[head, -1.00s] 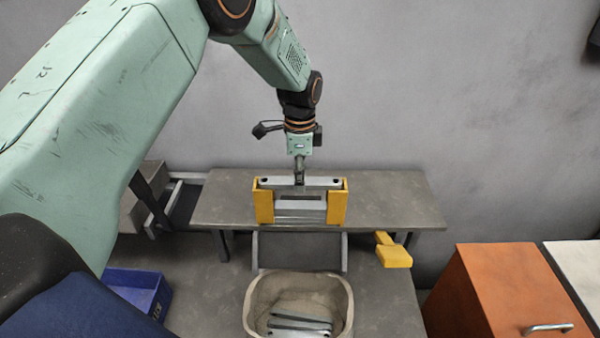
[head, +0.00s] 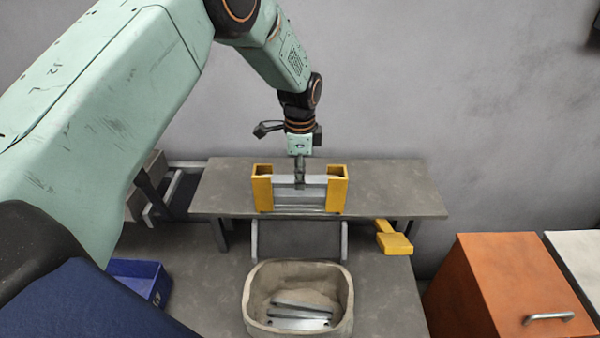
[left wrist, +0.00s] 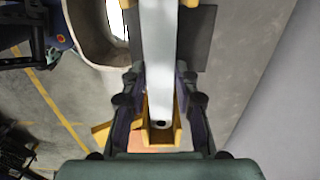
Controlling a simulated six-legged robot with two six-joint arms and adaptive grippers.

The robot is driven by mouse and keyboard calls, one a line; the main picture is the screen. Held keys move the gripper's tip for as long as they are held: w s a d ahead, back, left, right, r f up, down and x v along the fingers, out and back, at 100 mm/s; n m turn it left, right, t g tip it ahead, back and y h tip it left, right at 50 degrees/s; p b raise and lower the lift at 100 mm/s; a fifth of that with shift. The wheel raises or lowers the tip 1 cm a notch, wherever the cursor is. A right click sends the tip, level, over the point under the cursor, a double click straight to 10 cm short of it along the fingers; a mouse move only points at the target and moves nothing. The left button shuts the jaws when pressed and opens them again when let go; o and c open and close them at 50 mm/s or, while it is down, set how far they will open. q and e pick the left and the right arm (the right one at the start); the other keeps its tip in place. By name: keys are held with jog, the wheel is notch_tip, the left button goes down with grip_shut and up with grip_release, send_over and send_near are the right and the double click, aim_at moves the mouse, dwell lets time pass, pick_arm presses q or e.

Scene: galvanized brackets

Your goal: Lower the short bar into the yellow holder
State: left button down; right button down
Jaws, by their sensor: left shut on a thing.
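The yellow holder (head: 337,192) stands on the raised grey shelf, with an upright open-topped post at each side. My left gripper (head: 299,184) is shut on the short grey bar (head: 316,182) near its middle. The bar lies level across the holder, down between the posts, with its ends inside them. In the left wrist view the bar (left wrist: 160,60) runs lengthwise between my fingers, and its holed end sits within a yellow post (left wrist: 160,138). Grey pieces show below the bar; I cannot tell whether the bar rests on them. My right gripper is not in view.
A beige bin (head: 252,300) in front holds several grey bars (head: 300,312). A blue crate (head: 140,277) stands at left, and an orange cabinet (head: 500,285) at right. A yellow piece (head: 394,240) sits below the shelf (head: 400,195). The shelf is clear on both sides of the holder.

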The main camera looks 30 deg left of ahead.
pick_arm(q)
jog(key=c, duration=0.9)
grip_release()
jog(key=shift+c, duration=0.2)
notch_tip(320, 180, up, 12)
